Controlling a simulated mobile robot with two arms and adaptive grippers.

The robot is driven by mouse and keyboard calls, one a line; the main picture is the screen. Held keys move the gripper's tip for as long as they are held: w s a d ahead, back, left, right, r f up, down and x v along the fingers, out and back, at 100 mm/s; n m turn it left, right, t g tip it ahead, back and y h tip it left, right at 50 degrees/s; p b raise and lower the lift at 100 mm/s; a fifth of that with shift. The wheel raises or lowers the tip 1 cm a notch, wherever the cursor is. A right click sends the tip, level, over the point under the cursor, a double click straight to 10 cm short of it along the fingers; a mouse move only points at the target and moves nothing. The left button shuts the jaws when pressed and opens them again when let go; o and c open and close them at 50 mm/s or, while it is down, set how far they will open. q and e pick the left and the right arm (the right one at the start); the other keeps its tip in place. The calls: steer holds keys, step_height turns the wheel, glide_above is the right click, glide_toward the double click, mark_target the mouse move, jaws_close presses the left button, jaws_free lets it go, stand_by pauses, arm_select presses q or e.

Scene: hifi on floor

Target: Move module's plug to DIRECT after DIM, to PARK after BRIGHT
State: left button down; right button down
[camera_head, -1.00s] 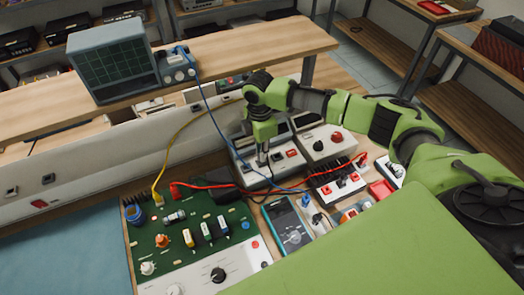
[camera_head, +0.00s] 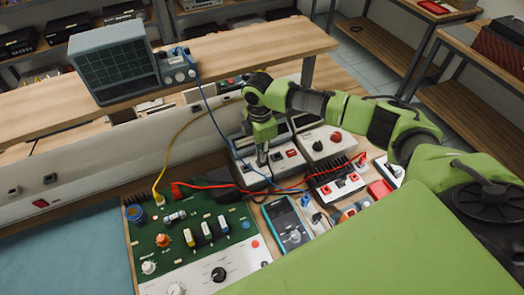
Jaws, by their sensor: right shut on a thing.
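My right gripper (camera_head: 262,161) points down over the front of a grey bench unit (camera_head: 247,177), at the left of a pair. It is shut on a small part there; its own fingers hide what it is. A green circuit board module (camera_head: 183,222) with coloured parts lies at the front left. A red lead (camera_head: 225,186) runs from a red plug (camera_head: 176,190) at the board's top edge to a red plug (camera_head: 362,158) by the black finned module (camera_head: 337,182). A yellow lead plug (camera_head: 158,198) stands at the board's top left. Labels are too small to read. My left gripper is out of view.
An oscilloscope (camera_head: 115,62) stands on the raised shelf (camera_head: 230,52), and its blue lead (camera_head: 215,110) hangs down past my gripper. A blue handheld meter (camera_head: 287,222) lies right of the board. A second grey unit (camera_head: 318,142) stands to the right. The blue mat (camera_head: 60,250) is clear.

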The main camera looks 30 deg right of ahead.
steer(key=shift+f, duration=0.1)
stand_by(1.0)
steer(key=c, duration=1.9)
jaws_free()
steer(key=r+p, duration=0.6)
steer(key=r, duration=1.1)
steer(key=shift+a, duration=0.2)
steer(key=shift+f, duration=0.1)
